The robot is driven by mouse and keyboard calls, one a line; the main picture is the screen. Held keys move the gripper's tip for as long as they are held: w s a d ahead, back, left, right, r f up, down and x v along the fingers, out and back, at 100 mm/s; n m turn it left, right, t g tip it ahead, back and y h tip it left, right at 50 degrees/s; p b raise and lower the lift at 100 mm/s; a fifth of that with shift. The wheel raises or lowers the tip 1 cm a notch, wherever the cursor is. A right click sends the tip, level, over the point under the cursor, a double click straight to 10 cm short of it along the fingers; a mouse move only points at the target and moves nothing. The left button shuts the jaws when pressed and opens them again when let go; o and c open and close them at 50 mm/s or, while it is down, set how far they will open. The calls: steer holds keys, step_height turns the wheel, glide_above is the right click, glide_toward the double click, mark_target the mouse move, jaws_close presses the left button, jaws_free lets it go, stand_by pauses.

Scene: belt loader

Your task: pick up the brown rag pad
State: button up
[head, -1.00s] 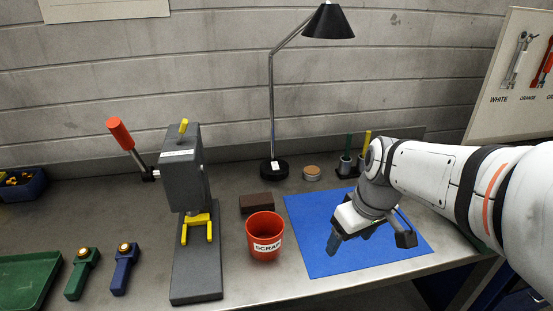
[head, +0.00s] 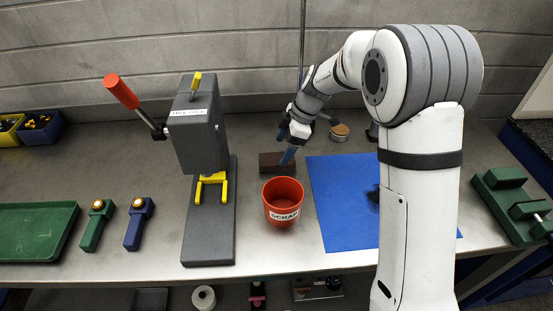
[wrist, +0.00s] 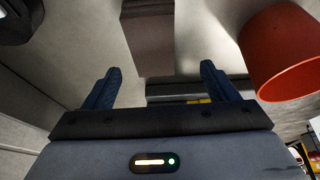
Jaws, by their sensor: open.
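The brown rag pad (head: 270,161) is a dark flat block lying on the metal bench, just behind the red scrap bin (head: 283,203). My gripper (head: 286,146) is at the pad's right end in the head view, with one blue finger in front of part of it. In the wrist view the pad (wrist: 148,42) shows ahead of my open gripper (wrist: 159,70), between the lines of the two blue fingers. Nothing is held. I cannot tell whether the fingers touch the pad.
The scrap bin stands close in front of the pad and shows at right in the wrist view (wrist: 283,55). A grey press (head: 200,130) with a red-handled lever stands to the left. A blue mat (head: 335,200) lies to the right. A round cork-topped item (head: 340,131) sits behind.

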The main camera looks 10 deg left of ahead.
mark_target(277, 159)
steer(key=x, duration=0.1)
steer(key=p+x, duration=0.1)
steer(key=x, duration=0.3)
steer(key=shift+w+d+f, duration=0.15)
steer(key=shift+w+d, duration=0.05)
steer(key=shift+w, duration=0.2)
steer(key=shift+c, duration=0.2)
steer(key=c, duration=1)
step_height(277, 159, up, 10)
steer(key=shift+r+b, duration=0.1)
steer(key=shift+b, duration=0.5)
steer(key=shift+c, duration=0.2)
steer(key=o, duration=0.3)
steer(key=shift+c, duration=0.9)
